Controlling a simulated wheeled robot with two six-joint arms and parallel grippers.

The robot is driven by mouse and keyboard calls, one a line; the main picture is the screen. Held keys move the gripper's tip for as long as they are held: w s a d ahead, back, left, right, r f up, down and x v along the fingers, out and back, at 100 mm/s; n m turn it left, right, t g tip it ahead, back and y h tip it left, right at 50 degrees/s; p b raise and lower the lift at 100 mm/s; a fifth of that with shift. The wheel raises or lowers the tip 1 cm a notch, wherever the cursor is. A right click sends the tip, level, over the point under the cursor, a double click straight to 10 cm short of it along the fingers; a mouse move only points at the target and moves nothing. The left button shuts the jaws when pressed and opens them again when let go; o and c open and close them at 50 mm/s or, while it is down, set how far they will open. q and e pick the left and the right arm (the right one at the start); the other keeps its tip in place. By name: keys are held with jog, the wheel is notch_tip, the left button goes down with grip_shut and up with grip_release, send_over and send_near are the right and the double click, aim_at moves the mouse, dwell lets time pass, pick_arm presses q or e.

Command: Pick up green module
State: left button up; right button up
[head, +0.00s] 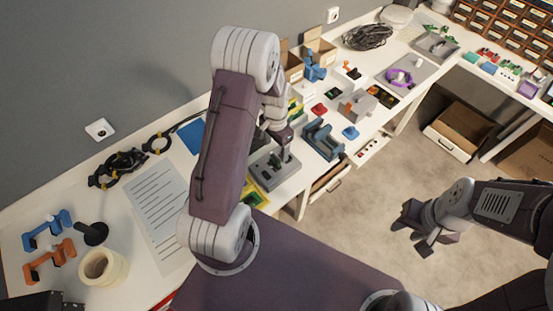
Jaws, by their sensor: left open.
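I cannot tell for certain which item is the green module. A small dark green piece (333,92) lies on the table beyond my left arm. A green and yellow item (294,109) is partly hidden behind that arm, and a yellow-green item (256,197) shows beside it.
A blue holder (323,138) and a red piece (319,109) are close to the left gripper. Cardboard boxes (320,51) stand behind. Cables (118,167), a paper sheet (157,213) and a tape roll (103,267) lie at left. Open floor (350,210) lies right of the table.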

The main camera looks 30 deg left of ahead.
aim_at(275, 156)
pick_arm(q)
jog(key=shift+s+a+f, duration=0.15)
jog(key=shift+f, duration=0.7)
notch_tip(275, 156, down, 5)
jog(key=shift+r+p, duration=0.15)
jog(key=shift+p, duration=0.25)
grip_shut()
jog(key=shift+r, duration=0.1)
jog(key=r, duration=0.3)
jog(key=w+r, duration=0.1)
jog(key=shift+d+r+b, duration=0.25)
jog(key=shift+d+b, duration=0.05)
jog(key=shift+b, duration=0.1)
jog(key=w+d+r+b, duration=0.1)
jog(key=w+d+r, duration=0.5)
jog(key=w+d, duration=0.1)
jog(key=shift+w+d+r, duration=0.2)
jog(key=shift+w+r, duration=0.05)
jog(key=shift+w, duration=0.1)
jog(key=shift+a, duration=0.1)
